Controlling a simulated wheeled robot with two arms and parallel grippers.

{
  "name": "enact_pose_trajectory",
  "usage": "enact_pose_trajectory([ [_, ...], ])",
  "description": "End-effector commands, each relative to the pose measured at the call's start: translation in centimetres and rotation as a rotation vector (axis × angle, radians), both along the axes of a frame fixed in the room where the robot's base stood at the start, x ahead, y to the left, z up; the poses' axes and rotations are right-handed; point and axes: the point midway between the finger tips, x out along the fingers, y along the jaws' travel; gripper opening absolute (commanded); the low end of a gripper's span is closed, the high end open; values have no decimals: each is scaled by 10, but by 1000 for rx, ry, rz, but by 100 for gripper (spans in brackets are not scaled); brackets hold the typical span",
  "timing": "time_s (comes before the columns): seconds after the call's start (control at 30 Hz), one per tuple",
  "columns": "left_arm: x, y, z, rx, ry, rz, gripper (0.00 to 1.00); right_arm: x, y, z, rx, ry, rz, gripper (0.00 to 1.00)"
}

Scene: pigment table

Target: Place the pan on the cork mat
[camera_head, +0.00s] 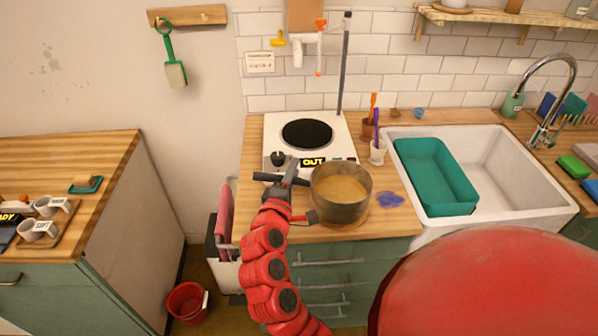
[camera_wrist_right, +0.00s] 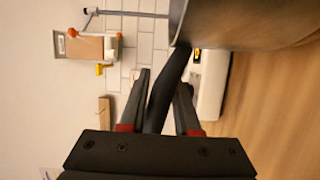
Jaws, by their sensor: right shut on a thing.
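The pan (camera_head: 341,208) is a grey metal pot with tan contents and a dark handle, on the counter side in front of the hotplate. My right gripper (camera_head: 285,180) is shut on the pan's handle at its left. In the right wrist view the dark handle (camera_wrist_right: 165,90) runs between the two fingers, and the pan's metal side (camera_wrist_right: 240,20) fills the top right. The cork mat (camera_head: 362,219) shows as a thin tan rim below and right of the pan; the rest is hidden. I cannot tell whether the pan touches it. My left gripper is not in view.
The white hotplate (camera_head: 285,155) with a black burner stands behind. A purple-blue splotch (camera_head: 390,199) lies right of the pan. The sink (camera_head: 510,180) holds a teal basin (camera_head: 432,165). A cup with a purple tool (camera_head: 377,155) stands behind the pan.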

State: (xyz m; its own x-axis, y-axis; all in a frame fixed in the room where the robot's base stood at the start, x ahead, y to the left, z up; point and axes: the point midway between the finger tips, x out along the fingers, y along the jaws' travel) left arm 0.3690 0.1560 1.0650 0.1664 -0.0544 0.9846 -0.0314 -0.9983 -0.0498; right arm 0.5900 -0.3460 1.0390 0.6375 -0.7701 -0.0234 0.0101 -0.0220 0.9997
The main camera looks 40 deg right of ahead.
Motion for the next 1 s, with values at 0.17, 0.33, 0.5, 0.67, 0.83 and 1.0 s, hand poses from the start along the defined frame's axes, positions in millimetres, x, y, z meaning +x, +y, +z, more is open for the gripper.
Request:
enact_pose_trajectory([
  [0.17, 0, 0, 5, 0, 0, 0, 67, 6, -15, 1, -4, 0, -1, 0],
  [0.33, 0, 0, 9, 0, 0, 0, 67, 10, -23, -5, -5, 1, 1, 0],
  [0.5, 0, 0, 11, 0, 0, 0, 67, 10, -22, -25, -4, 0, 2, 0],
  [0.67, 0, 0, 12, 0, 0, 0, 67, 10, -22, -36, -5, 1, 1, 0],
  [0.83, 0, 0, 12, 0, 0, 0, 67, 10, -22, -36, -4, -1, 1, 0],
  [1.0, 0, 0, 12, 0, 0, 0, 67, 10, -22, -37, -1, -1, 2, 57],
])
